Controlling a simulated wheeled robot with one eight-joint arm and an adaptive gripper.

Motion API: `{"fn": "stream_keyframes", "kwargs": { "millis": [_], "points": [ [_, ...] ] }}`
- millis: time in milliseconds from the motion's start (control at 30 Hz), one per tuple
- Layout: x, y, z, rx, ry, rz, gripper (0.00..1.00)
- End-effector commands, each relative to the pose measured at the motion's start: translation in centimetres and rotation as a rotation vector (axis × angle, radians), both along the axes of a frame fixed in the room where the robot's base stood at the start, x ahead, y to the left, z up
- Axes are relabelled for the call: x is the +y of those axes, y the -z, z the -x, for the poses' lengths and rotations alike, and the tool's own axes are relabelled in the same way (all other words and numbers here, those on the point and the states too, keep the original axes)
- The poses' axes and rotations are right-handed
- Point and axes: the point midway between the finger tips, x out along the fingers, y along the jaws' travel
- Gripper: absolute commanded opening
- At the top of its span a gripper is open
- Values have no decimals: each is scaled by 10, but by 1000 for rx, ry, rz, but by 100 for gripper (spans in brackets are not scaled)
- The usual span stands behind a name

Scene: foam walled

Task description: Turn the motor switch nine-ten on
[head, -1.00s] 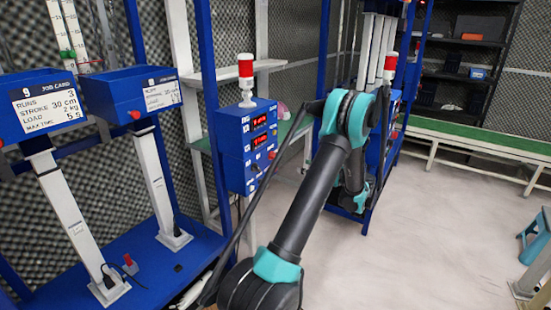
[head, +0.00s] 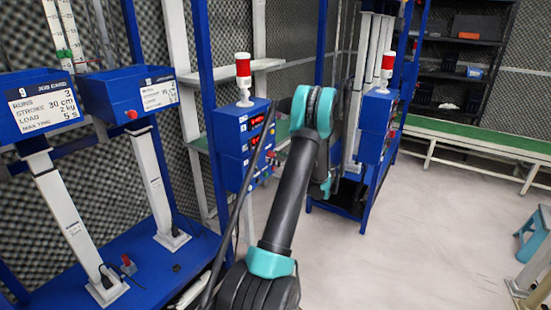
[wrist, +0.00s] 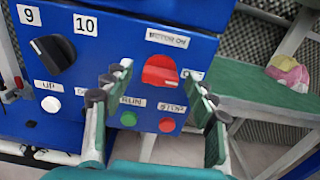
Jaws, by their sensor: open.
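In the wrist view a blue control panel (wrist: 120,62) carries the labels 9 and 10 at its upper left. The red rotary motor switch (wrist: 160,70) sits under a "MOTOR ON" label, with a partly hidden label at its lower right. Its handle looks roughly level, slightly tilted. My gripper (wrist: 158,88) is open and empty, its fingers spread either side of the switch's lower part. I cannot tell whether it touches the panel. In the head view the blue control box (head: 228,155) stands left of my arm; my gripper is hidden there.
A black rotary knob (wrist: 53,54) is left of the switch. Below are a white button (wrist: 50,104), a green button (wrist: 128,118) and a red button (wrist: 166,125). A green bench (wrist: 262,98) holds a pink-yellow object (wrist: 288,72). Open floor (head: 420,230) lies to the right.

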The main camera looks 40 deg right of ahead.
Motion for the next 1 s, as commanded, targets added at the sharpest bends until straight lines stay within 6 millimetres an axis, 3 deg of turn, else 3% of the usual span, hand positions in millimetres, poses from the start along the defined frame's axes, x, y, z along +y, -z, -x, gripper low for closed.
{"fn": "stream_keyframes", "kwargs": {
  "millis": [233,600,1000],
  "points": [
    [0,0,0,0,0,0,54],
    [0,0,0,0,0,0,8],
    [0,0,0,-28,0,67,7]
  ]
}}
